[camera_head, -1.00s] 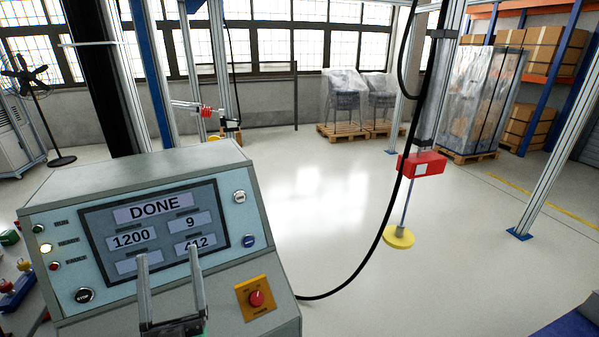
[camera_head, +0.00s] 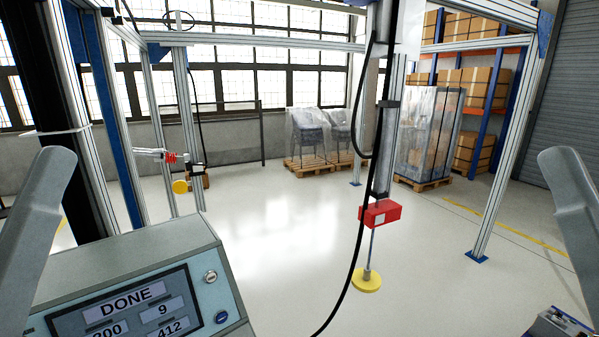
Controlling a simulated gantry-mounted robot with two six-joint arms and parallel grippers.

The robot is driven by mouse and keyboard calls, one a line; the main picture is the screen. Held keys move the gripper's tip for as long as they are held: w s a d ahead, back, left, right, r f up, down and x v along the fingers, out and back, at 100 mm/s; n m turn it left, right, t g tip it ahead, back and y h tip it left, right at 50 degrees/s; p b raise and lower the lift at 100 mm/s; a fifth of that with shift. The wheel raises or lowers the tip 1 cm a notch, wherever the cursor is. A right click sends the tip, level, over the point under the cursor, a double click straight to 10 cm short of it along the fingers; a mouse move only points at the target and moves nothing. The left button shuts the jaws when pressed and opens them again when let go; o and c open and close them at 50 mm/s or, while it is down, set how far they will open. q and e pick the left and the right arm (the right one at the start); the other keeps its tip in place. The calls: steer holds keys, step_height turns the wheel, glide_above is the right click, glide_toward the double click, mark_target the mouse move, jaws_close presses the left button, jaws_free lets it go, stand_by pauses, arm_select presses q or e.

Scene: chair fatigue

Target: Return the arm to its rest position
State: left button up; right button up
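My two grey arm links stand raised at the picture's edges, the left one (camera_head: 36,235) and the right one (camera_head: 578,200). I see no fingertips of either gripper, so their opening is hidden from me. The control console (camera_head: 140,258) sits at the lower left, its lower part cut off by the frame. Its screen (camera_head: 125,308) reads DONE, with 9, 412 and a partly cut number below. No gripper is in front of the screen.
The press rod carries a red block (camera_head: 379,213) and a yellow disc (camera_head: 366,280), with a black cable hanging beside it. Wrapped chairs (camera_head: 309,135) stand on pallets behind. A partly cut-off object (camera_head: 560,324) is at bottom right.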

step_height(320, 180, up, 26)
steer(key=p, duration=2.3)
steer(key=shift+r, duration=0.25)
